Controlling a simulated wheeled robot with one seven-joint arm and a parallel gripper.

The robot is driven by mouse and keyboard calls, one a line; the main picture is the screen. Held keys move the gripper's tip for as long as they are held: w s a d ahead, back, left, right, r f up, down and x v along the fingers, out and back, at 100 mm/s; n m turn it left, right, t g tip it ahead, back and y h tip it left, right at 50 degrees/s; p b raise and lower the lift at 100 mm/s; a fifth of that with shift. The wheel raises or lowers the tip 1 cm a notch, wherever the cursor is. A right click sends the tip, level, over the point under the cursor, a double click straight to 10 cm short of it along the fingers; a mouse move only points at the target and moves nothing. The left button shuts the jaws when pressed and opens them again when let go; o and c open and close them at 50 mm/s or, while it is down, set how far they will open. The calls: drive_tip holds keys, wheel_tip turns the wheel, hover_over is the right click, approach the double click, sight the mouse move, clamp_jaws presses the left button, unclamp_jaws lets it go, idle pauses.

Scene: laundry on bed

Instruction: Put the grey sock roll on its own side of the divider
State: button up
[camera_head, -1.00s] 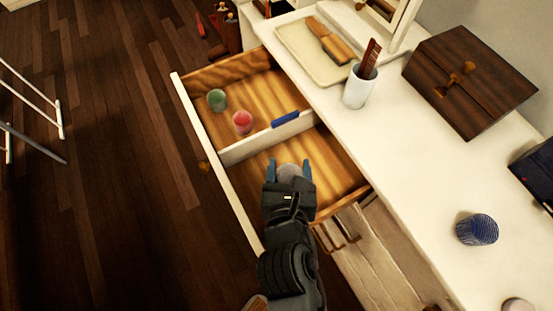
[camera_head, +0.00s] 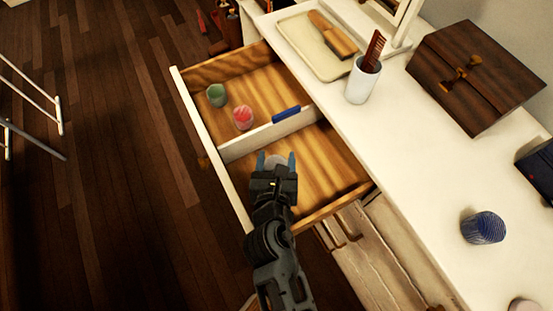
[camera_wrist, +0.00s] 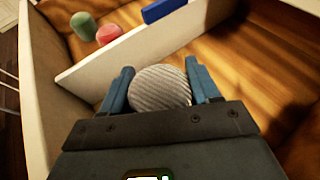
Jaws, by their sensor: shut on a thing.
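The grey sock roll (camera_wrist: 161,87) is ribbed and sits between the two blue fingers of my gripper (camera_wrist: 162,90) in the wrist view. In the head view the gripper (camera_head: 276,162) is shut on the grey sock roll (camera_head: 277,160), over the near compartment of the open drawer (camera_head: 328,168). The white divider (camera_head: 262,136) crosses the drawer just beyond the gripper, with a blue marker piece (camera_head: 286,114) on its top edge. I cannot tell whether the roll touches the drawer floor.
A green roll (camera_head: 216,95) and a red roll (camera_head: 243,117) lie in the far compartment. A blue striped roll (camera_head: 483,228) stands on the white dresser top (camera_head: 400,170). The near compartment is otherwise clear to the right of the gripper.

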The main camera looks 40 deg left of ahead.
drive_tip(key=shift+f, duration=0.6)
drive_tip(key=o, duration=1.1)
drive_tip(key=shift+c, duration=0.2)
drive_tip(key=shift+r, duration=0.15)
drive_tip(key=shift+r, duration=0.3)
drive_tip(key=v, duration=1.2)
drive_tip(key=shift+r, duration=0.25)
